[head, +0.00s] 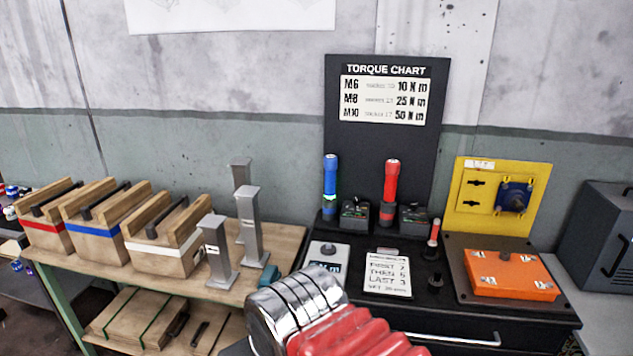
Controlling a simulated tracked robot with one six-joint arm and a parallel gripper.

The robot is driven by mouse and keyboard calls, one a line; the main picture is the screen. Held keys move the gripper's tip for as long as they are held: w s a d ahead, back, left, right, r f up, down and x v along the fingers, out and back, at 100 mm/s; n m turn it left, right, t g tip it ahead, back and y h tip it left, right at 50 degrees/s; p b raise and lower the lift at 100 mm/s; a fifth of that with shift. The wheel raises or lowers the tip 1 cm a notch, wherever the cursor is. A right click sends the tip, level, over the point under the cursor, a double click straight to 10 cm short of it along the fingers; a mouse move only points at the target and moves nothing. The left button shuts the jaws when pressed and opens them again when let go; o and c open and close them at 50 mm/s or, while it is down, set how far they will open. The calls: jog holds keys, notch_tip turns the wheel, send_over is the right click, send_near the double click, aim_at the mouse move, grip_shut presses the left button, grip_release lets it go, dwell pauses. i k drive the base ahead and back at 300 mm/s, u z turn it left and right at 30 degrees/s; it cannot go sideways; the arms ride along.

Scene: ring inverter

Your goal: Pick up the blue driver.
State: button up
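The blue driver (330,188) stands upright at the left of the black bench top, in front of the torque chart board. It has a green band low on its body, and its lower end meets a dark holder. The red driver (391,190) stands upright to its right. A red ribbed and chrome part of my arm (295,308) rises from the bottom middle, nearer to me than the bench and apart from the blue driver. I see no gripper fingers.
Grey metal posts (246,225) stand left of the blue driver on a wooden bench with wooden boxes (165,240). Small black blocks (355,215) stand beside the drivers. A white instruction card (388,272), an orange box (510,274) and a yellow panel (470,220) are to the right.

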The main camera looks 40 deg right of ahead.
aim_at(330, 161)
jog(key=u, duration=0.1)
jog(key=i, duration=1)
jog(key=z, duration=0.1)
